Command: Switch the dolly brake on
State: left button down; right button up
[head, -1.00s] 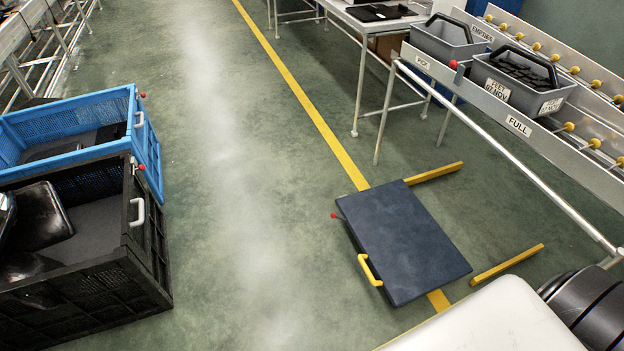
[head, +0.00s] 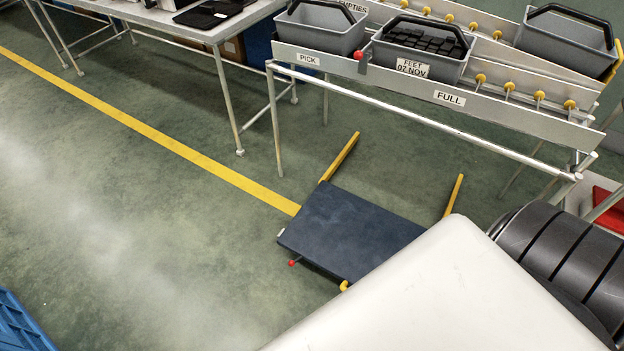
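The dolly (head: 350,232) is a flat dark blue-grey platform on the floor in the lower middle of the head view. A lever with a red knob (head: 292,263) sticks out at its near left edge; it looks like the brake lever. A yellow handle (head: 344,285) shows at its near edge, partly hidden behind a white body part of mine. The dolly's near right corner is hidden too. Neither of my grippers is in view.
Yellow floor bars (head: 340,157) and (head: 453,196) lie beyond the dolly. A roller rack (head: 420,120) holding grey bins (head: 320,28) stands behind. A white table (head: 215,32) is at the back left. A blue crate (head: 18,325) shows at lower left. Floor left of the dolly is clear.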

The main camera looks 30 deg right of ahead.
aim_at(291, 263)
jog(key=i+j+z, duration=0.15)
jog(key=i+z, duration=0.15)
jog(key=z, duration=0.2)
jog(key=i+j+z, duration=0.25)
jog(key=z, duration=0.2)
jog(key=i+j+z, duration=0.2)
jog(key=j+z, duration=0.15)
jog(key=z, duration=0.15)
jog(key=i+j+z, duration=0.1)
jog(key=j+z, duration=0.25)
jog(key=z, duration=0.15)
jog(key=j+z, duration=0.65)
jog(key=i+j+z, duration=0.2)
jog(key=j, duration=0.25)
jog(key=k, duration=0.1)
